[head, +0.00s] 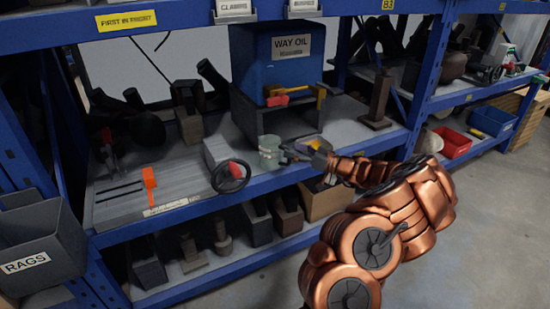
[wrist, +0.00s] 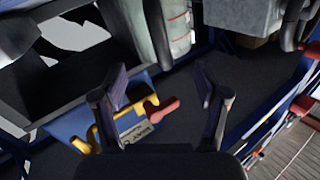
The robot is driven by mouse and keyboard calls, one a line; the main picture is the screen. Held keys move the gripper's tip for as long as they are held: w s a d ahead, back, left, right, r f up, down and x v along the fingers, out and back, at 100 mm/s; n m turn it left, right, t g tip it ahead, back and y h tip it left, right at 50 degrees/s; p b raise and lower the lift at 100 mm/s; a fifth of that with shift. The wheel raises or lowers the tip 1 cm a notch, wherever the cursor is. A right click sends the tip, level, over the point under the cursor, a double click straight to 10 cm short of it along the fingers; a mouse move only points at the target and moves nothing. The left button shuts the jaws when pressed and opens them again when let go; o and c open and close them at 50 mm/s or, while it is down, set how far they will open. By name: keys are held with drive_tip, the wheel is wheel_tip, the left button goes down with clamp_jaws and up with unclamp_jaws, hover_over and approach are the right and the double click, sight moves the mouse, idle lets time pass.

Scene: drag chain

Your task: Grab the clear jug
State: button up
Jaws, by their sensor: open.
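The clear jug (head: 270,151) is a pale greenish, see-through vessel standing upright on the middle shelf, in front of the dark stand below the blue Way Oil box. In the wrist view, the jug (wrist: 176,28) shows at the top, cut off by the frame edge. My gripper (head: 287,152) is just to the right of the jug in the head view. In the wrist view, my gripper (wrist: 160,85) has its fingers spread with nothing held between them. The jug lies beyond the fingertips; whether a finger touches it cannot be told.
A grey block with a black handwheel (head: 229,176) stands left of the jug. The blue Way Oil box (head: 265,68) is behind. A blue shelf edge (head: 220,202) runs in front.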

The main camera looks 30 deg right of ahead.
sight(284, 148)
drive_tip(key=x, duration=0.4)
drive_tip(key=shift+s+a+b, duration=0.1)
drive_tip(key=shift+a+b, duration=0.2)
drive_tip(key=shift+b, duration=0.1)
drive_tip(key=shift+w+a, duration=0.2)
drive_tip(key=shift+w, duration=0.35)
clamp_jaws()
